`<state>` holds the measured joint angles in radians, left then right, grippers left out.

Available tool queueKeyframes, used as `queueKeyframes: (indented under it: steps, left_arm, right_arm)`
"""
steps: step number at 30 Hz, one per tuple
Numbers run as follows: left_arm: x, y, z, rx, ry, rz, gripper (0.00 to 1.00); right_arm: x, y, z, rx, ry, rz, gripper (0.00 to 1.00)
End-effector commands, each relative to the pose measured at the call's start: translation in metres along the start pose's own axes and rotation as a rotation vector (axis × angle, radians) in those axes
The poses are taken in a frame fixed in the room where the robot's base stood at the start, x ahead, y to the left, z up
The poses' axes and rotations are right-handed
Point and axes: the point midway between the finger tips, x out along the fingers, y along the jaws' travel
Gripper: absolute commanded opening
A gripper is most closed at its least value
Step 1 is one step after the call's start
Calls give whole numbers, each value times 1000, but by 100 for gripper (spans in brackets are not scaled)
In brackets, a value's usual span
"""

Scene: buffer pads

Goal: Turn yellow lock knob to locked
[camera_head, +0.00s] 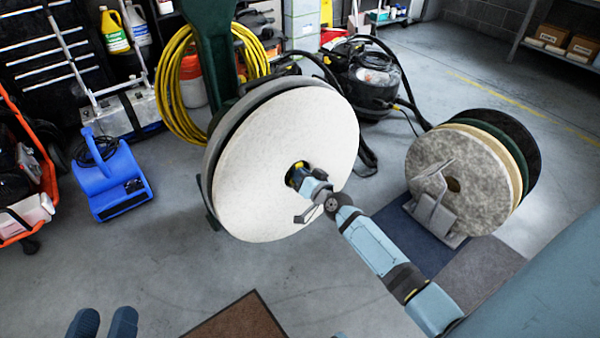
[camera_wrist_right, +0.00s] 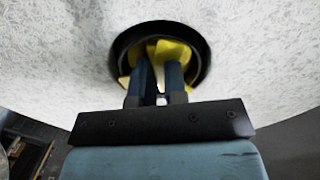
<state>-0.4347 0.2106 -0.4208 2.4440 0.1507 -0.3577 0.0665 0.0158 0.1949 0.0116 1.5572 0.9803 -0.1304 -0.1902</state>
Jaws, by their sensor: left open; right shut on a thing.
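The yellow lock knob (camera_wrist_right: 172,50) sits in a dark round recess at the centre of a large white buffer pad (camera_head: 255,160). In the right wrist view the fingers of my right gripper (camera_wrist_right: 160,78) reach into the recess and are shut on the knob, hiding part of it. In the head view my right gripper (camera_head: 300,178) is at the pad's hub, where only a little yellow of the knob shows. My left gripper (camera_head: 103,324) is open and empty at the bottom left edge, away from the pad.
A blue floor blower (camera_head: 110,185) stands at left, near an orange cart (camera_head: 35,150). A rack of several round pads (camera_head: 455,175) stands at right. A black vacuum (camera_head: 365,80) and a coiled yellow cord (camera_head: 175,85) are behind. A brown mat (camera_head: 240,318) lies in front; much grey floor is clear.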

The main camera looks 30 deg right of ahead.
Motion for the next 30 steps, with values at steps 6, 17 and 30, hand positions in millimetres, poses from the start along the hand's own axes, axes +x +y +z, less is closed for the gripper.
queueKeyframes:
  steps: [6,17,30]
  left_arm:
    - [0,0,0,-1,0,0,56]
    - [0,2,-7,-1,1,0,56]
    - [0,2,-10,-1,1,0,56]
  right_arm:
    - [0,0,0,6,0,0,0]
    - [0,0,0,538,1,1,0]
    - [0,-1,0,746,0,1,0]
